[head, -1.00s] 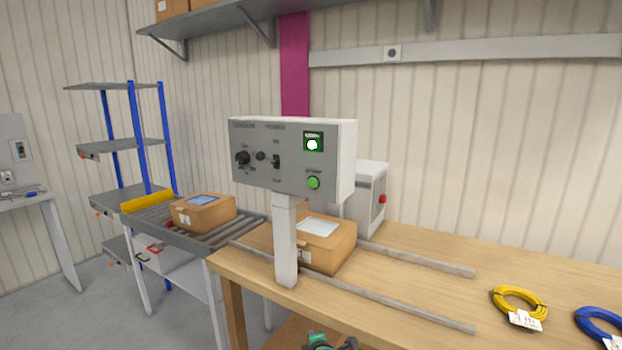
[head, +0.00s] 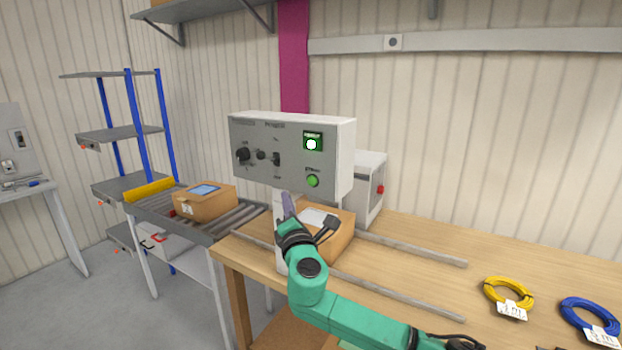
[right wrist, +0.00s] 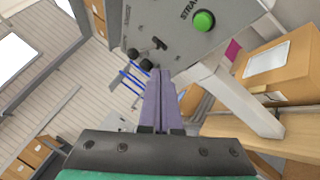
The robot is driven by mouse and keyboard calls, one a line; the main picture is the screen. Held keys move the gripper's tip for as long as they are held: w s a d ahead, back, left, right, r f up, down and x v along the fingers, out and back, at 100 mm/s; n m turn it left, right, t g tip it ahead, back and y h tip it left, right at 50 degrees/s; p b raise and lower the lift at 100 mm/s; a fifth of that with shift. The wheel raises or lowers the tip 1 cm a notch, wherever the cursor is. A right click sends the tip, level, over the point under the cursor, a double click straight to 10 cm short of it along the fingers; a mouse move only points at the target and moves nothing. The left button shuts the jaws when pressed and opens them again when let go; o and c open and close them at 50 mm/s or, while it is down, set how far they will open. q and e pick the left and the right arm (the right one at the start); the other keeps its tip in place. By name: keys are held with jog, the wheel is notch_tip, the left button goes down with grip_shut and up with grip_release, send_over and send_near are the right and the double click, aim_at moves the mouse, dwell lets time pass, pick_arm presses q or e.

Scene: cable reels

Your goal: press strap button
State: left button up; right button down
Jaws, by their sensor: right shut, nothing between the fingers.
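The green strap button (head: 313,181) sits low on the right of the grey control panel (head: 252,180), under a small lit green display (head: 312,141). In the right wrist view the strap button (right wrist: 204,21) shows near the top, with part of its label beside it. My right gripper (head: 287,197) is shut and empty, just below the panel and to the left of the button, apart from it. Its closed fingers (right wrist: 158,75) point up toward the panel in the right wrist view. My left gripper is not in view.
A post holds the panel above the wooden table (head: 400,240). A cardboard box (head: 338,240) stands behind my right arm. Another box (head: 205,203) is on the roller conveyor. A yellow cable coil (head: 508,296) and a blue one (head: 590,318) lie at the right.

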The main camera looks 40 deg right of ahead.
aim_at(312, 181)
jog(key=shift+r, duration=0.1)
jog(key=d+b, duration=0.1)
jog(key=d, duration=0.1)
jog(key=w+d, duration=0.1)
jog(key=d, duration=0.2)
jog(key=w+d+b, duration=0.1)
jog(key=d, duration=0.2)
jog(key=shift+w+d+b, duration=0.2)
jog(key=shift+w+b, duration=0.05)
jog(key=shift+b, duration=0.05)
jog(key=shift+d, duration=0.1)
dwell(1.9)
jog(key=shift+w+d, duration=0.15)
jog(key=shift+d, duration=0.15)
jog(key=shift+w+d+b, duration=0.1)
jog(key=shift+d+b, duration=0.2)
jog(key=shift+d, duration=0.1)
dwell(0.5)
dwell(0.3)
jog(key=shift+s+a, duration=0.3)
jog(key=shift+a, duration=0.45)
